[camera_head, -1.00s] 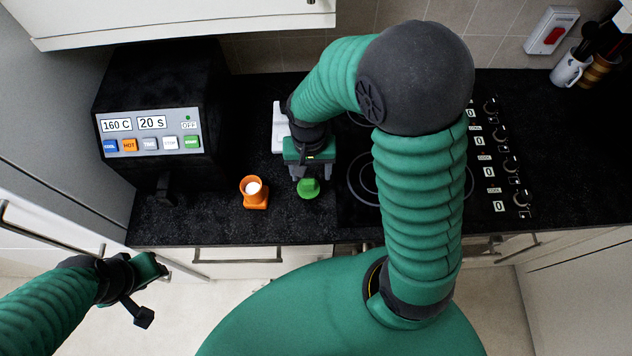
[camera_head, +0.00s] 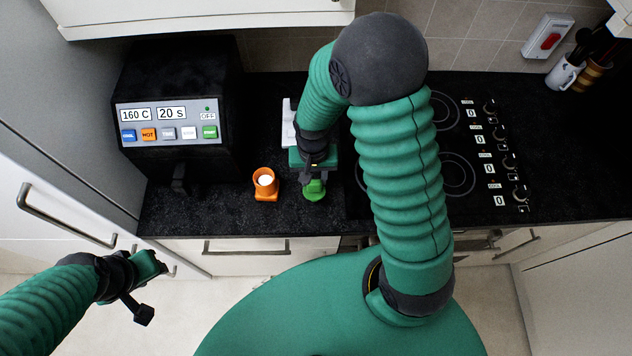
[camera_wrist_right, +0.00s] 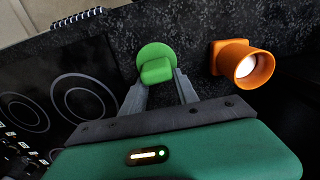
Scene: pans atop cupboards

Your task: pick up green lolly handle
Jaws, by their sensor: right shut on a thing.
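The green lolly handle (camera_head: 314,190) is at the front of the black counter. It also shows in the right wrist view (camera_wrist_right: 155,64) as a round green disc with a block-shaped grip. My right gripper (camera_head: 312,180) reaches it from behind. In the right wrist view its two grey fingers (camera_wrist_right: 160,82) are shut on the handle's block. I cannot tell whether the handle is clear of the counter. My left gripper (camera_head: 146,286) hangs at the lower left, away from the counter and the handle; its jaw opening is unclear.
An orange holder (camera_head: 266,184) with a white inside stands just left of the handle. A black machine (camera_head: 175,110) with buttons stands at the left, a white item (camera_head: 289,125) behind my gripper. A hob (camera_head: 462,175) lies to the right.

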